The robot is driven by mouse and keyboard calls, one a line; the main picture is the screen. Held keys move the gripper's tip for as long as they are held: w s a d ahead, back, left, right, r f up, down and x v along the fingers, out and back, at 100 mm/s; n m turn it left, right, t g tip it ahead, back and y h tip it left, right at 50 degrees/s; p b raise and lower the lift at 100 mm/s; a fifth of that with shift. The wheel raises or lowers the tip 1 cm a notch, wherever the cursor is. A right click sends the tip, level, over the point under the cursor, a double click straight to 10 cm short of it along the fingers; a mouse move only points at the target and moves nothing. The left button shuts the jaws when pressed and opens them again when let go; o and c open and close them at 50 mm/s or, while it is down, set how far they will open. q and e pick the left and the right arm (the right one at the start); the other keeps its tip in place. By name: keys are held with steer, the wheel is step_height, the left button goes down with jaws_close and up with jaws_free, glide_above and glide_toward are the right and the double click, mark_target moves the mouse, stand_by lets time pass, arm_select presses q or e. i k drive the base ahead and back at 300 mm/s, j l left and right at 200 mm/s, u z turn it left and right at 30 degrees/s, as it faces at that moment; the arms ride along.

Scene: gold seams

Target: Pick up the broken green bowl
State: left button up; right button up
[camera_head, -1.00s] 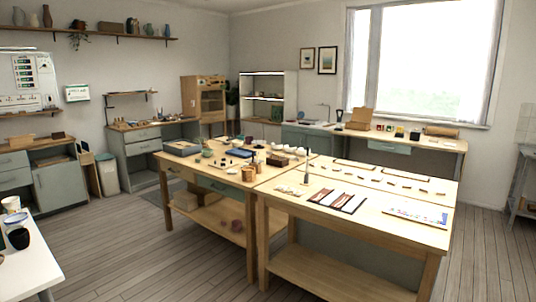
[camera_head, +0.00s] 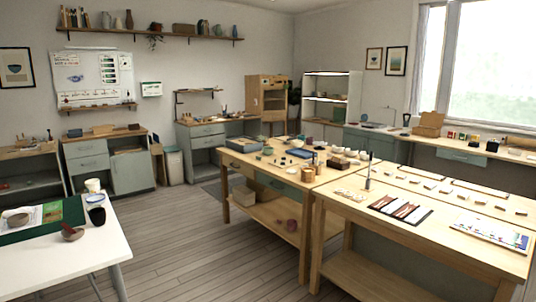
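A small green bowl-like thing (camera_head: 268,150) is on the far wooden worktable (camera_head: 250,165), among other small items. It is too small to tell whether it is broken or is the task's bowl. On the white table (camera_head: 95,250) at the left, a small brown bowl (camera_head: 72,235) with something in it sits by the edge of a green mat (camera_head: 40,226). A greyish bowl shape (camera_head: 18,220) shows on the mat. Neither gripper is in view.
A dark cup (camera_head: 97,215) and a white cup (camera_head: 93,186) stand on the white table. A near wooden worktable (camera_head: 440,235) carries flat boards and small pieces. Open plank floor (camera_head: 185,240) lies between the white table and the worktables.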

mark_target(265, 150)
steer(key=i+j, duration=0.15)
steer(key=i, duration=0.4)
steer(key=i+j+u, duration=0.1)
steer(key=i, duration=0.45)
steer(key=i+j, duration=0.2)
steer(key=i, duration=0.35)
steer(key=i+u, duration=0.1)
steer(key=i, duration=1)
steer(key=i+l+u, duration=0.1)
steer(key=i, duration=1)
steer(key=i+j+z, duration=1.2)
steer(key=j+z, duration=0.25)
steer(key=j, duration=0.25)
